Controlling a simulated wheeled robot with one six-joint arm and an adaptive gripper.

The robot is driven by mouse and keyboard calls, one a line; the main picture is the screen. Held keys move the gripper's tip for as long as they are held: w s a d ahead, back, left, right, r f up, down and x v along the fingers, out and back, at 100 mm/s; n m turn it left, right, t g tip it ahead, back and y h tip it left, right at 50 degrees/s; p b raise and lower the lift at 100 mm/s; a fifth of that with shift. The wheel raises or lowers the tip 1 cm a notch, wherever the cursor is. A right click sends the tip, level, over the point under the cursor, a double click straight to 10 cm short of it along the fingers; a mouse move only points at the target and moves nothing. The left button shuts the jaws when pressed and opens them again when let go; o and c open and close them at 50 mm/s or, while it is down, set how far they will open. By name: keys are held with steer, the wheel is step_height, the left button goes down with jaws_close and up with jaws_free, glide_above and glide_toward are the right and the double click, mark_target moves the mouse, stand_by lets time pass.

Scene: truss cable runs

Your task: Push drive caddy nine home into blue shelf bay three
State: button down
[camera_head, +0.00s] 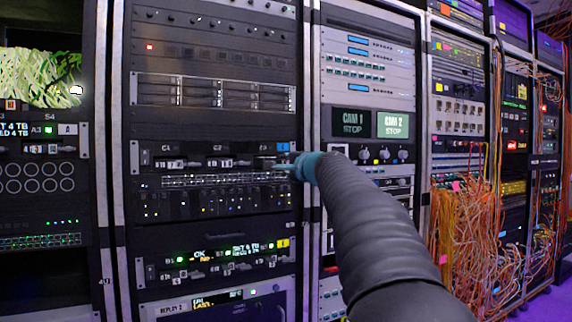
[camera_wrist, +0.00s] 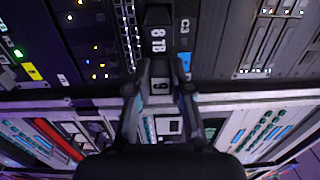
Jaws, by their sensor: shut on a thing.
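Drive caddy nine (camera_wrist: 158,18) is a dark block with a white "8 TB" label, and a white tag reading "9" (camera_wrist: 160,87) shows between my fingers in the wrist view. My gripper (camera_wrist: 161,75) is shut on the caddy's front end. The C3 mark (camera_wrist: 185,27) lies beside the caddy. In the head view, the shelf with the blue tag (camera_head: 283,147) carries C1, C2 and C3 marks. My gripper (camera_head: 292,166) is at its right end, at bay three, which my arm partly hides. I cannot tell how deep the caddy sits.
Below is a shelf with a yellow tag (camera_head: 283,243) and several caddies. A grey vented panel (camera_head: 215,91) is above. A pale rack post (camera_head: 310,110) stands just right of the bay. Orange cables (camera_head: 470,235) hang from a rack farther right.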

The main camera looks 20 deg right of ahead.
steer(key=shift+w, duration=0.95)
stand_by(0.5)
steer(key=shift+w+a+r+p, duration=0.1)
steer(key=shift+w+p, duration=0.65)
steer(key=shift+w, duration=2.25)
steer(key=shift+w, duration=0.6)
steer(key=c, duration=1)
jaws_free()
steer(key=shift+o, duration=0.2)
steer(key=shift+s, duration=0.15)
steer(key=s, duration=1.1)
steer(key=shift+s+f, duration=0.2)
steer(key=shift+s, duration=0.2)
